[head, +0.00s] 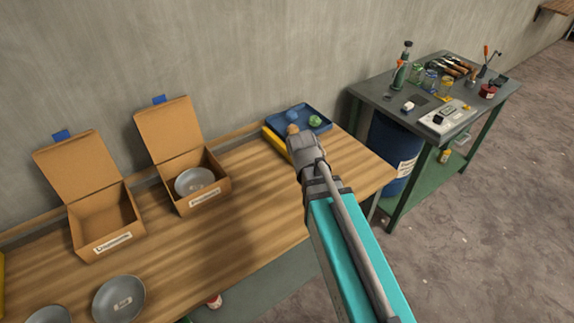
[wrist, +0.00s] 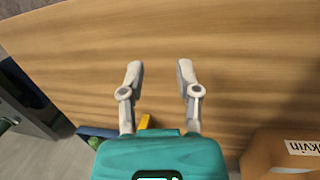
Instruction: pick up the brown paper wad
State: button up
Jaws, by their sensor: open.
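The brown paper wad (head: 293,129) is a small tan lump at the front left of the blue tray (head: 325,130), just beyond the end of my arm in the head view. My gripper (head: 302,147) partly covers that corner of the tray. In the wrist view my gripper (wrist: 159,72) is open, with both fingers apart and only bare wood between and beyond them. The wad does not show in the wrist view, where the teal housing hides part of the tray (wrist: 97,132).
A blue wad (head: 292,115) and a green wad (head: 315,120) lie in the tray. Two open cardboard boxes (head: 105,215) (head: 165,143) stand left; the right one holds a grey bowl (head: 194,181). Another bowl (head: 118,300) lies in front. A cluttered workbench (head: 395,100) stands right.

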jog(key=s+d+r+m+y+p, duration=0.1)
jog(key=s+d+m+y, duration=0.1)
jog(key=d+m, duration=0.3)
jog(key=shift+s, duration=0.85)
jog(key=shift+o, duration=1)
jog(key=shift+a, duration=0.1)
